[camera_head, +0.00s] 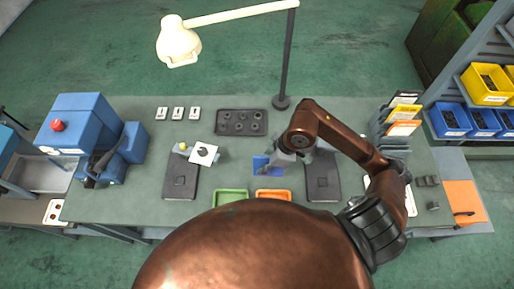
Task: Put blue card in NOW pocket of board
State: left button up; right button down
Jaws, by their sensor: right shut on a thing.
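The blue card (261,165) is in the grip of my right gripper (275,163), held near the middle of the bench; its height above the top is hard to tell. My right arm comes in from the right and bends across the bench. A grey tiered board (394,143) stands at the right of the bench, with white, yellow and orange cards in its upper part. Its pocket labels are too small to read, so I cannot tell which pocket is NOW. My arm passes close in front of the board. My left gripper is not in view.
A dark tray with round parts (241,122) lies at the back. Two dark folders (181,181) (322,178), a green tray (231,196) and an orange tray (273,195) lie in front. A lamp post (285,70) stands behind. A blue machine (85,125) fills the left end.

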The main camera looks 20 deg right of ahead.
jog(key=w+d+f, duration=0.1)
jog(key=w+f, duration=0.3)
jog(key=w+d+f+p, duration=0.1)
jog(key=w+d+f, duration=0.1)
jog(key=w+f, duration=0.2)
jog(key=w+d+f+p, duration=0.1)
jog(key=w+f, duration=0.3)
jog(key=w, duration=0.1)
jog(key=shift+w+d+f, duration=0.25)
jog(key=shift+d+f, duration=0.1)
jog(key=shift+d, duration=0.05)
jog(key=shift+f, duration=0.5)
jog(key=c, duration=2.2)
grip_release()
jog(key=shift+c, duration=0.2)
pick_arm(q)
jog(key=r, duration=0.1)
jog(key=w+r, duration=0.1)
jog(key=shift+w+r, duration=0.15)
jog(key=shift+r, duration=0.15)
pick_arm(e)
jog(key=shift+o, duration=0.8)
